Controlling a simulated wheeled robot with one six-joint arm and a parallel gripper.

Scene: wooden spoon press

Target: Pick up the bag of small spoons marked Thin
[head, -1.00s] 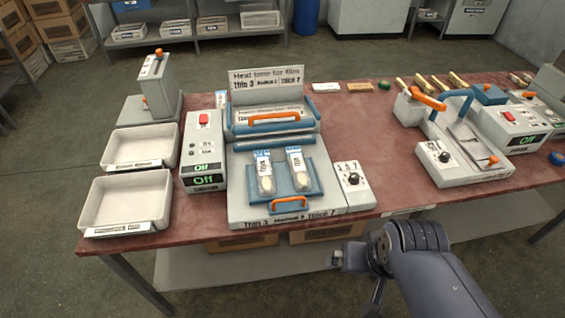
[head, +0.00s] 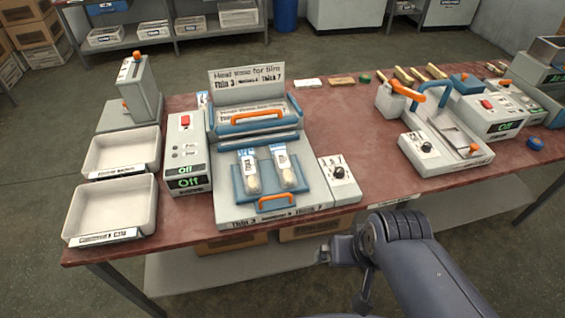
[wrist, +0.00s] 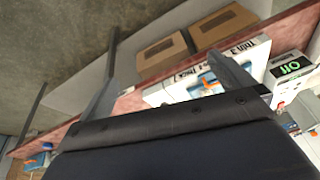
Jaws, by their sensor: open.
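Two small clear bags with white and blue labels lie side by side on the blue tray (head: 270,193) of the heat sealer (head: 228,210). The left bag (head: 250,173) and the right bag (head: 287,172) each show a pale spoon end; their label print is too small to read. My gripper (head: 324,252) is low in front of the bench, right of the sealer and apart from both bags. In the wrist view its two fingers (wrist: 170,65) are spread with nothing between them. The sealer shows only partly there, and no bag is clearly visible.
The red bench top (head: 350,120) has a front edge between my gripper and the sealer. A dial box (head: 340,180) stands right of the sealer. White bins (head: 110,210) and a control box reading Off (head: 187,150) stand left. Another machine (head: 445,150) stands right.

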